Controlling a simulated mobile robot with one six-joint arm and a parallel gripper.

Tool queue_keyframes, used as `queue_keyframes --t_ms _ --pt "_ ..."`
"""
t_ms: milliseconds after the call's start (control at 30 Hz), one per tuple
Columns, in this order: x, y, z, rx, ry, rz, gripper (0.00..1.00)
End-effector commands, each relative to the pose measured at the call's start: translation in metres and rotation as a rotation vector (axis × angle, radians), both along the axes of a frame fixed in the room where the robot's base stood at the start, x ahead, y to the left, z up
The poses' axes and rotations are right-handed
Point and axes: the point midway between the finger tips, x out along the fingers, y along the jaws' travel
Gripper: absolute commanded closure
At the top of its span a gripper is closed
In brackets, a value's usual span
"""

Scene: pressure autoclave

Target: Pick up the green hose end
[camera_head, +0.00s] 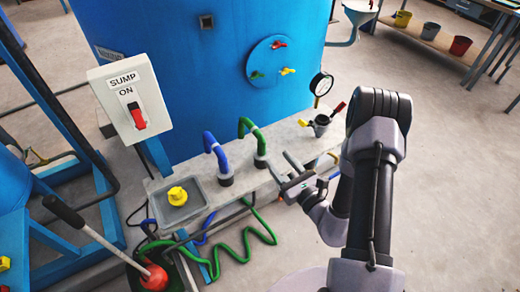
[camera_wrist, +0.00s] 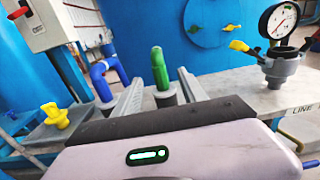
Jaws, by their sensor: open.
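The green hose end (camera_head: 248,128) is a bent green pipe standing upright in a dark round socket on the grey bench. It also shows in the wrist view (camera_wrist: 159,68), near the middle, between my two fingers as seen from there. My gripper (camera_head: 284,171) is open and empty, to the right of the green hose end and apart from it in the head view. Its fingers point towards the hose. The lower part of the hose's socket is partly hidden by my gripper in the wrist view.
A blue hose end (camera_head: 213,147) stands left of the green one. A yellow part (camera_head: 177,196) sits in a grey tray further left. A grey fitting (camera_head: 320,125) with a pressure gauge (camera_head: 321,84) stands right. The blue tank (camera_head: 200,90) rises behind; a sump switch (camera_head: 130,100) stands left.

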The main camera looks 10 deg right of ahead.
Motion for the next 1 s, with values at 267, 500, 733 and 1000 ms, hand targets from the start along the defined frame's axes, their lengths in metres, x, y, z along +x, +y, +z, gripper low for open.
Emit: queue_keyframes --t_ms 267,500,733,1000 --pt "0.05 0.018 0.0 0.001 -0.002 0.004 0.5" --pt "0.09 0.036 -0.004 0.0 -0.003 0.004 0.5" --pt "0.099 0.038 -0.003 0.002 0.001 0.003 0.5" --pt "0.099 0.038 -0.003 0.001 0.0 0.003 0.92"
